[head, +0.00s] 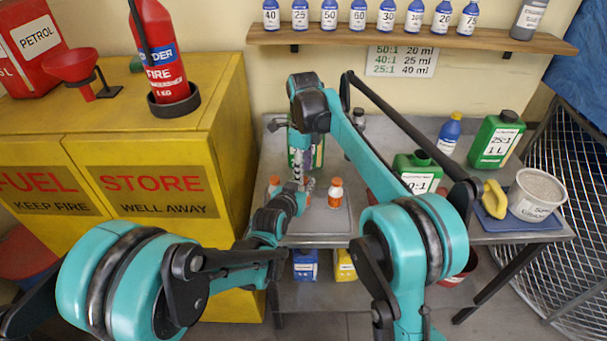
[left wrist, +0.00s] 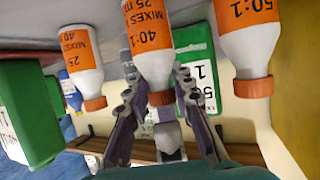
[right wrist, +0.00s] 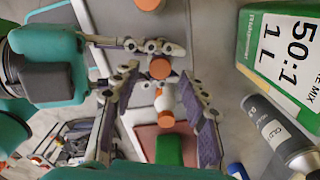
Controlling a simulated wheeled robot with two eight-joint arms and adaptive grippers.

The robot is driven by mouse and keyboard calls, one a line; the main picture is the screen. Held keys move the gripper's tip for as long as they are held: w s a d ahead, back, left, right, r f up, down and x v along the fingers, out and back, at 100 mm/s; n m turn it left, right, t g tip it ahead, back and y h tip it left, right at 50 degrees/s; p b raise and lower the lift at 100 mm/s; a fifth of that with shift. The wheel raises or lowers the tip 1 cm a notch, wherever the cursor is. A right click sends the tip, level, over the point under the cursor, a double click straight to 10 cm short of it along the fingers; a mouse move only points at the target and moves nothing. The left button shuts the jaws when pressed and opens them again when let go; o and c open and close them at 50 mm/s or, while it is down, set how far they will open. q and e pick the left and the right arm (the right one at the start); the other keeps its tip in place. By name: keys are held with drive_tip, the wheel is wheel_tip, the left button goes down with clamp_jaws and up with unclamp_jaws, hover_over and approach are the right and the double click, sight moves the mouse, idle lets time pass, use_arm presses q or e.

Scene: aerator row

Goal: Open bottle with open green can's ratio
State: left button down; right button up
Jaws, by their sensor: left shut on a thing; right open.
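Three white bottles with orange caps and labels stand in a row on the bench. In the left wrist view they are the 50:1 bottle (left wrist: 250,35), the 40:1 bottle (left wrist: 150,40) and one whose label starts with 25 (left wrist: 80,50). My left gripper (left wrist: 163,95) is shut on the 40:1 bottle. My right gripper (right wrist: 160,100) is open and points down above it, with an orange cap (right wrist: 160,67) between its fingers but apart from them. The open green can (head: 420,160) shows a dark mouth; its label, ending in 0:1, is partly hidden by my right arm.
A green 50:1 can (right wrist: 280,60) stands near my right gripper. A grey tub (head: 537,195) stands on the right. A ratio chart (head: 402,60) hangs below the shelf (head: 420,38).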

use_arm(q)
drive_tip(key=shift+f, duration=0.1)
use_arm(e)
drive_tip(key=shift+r, duration=1.1)
use_arm(q)
drive_tip(key=c, duration=1.2)
unclamp_jaws()
use_arm(e)
drive_tip(key=shift+w, duration=0.1)
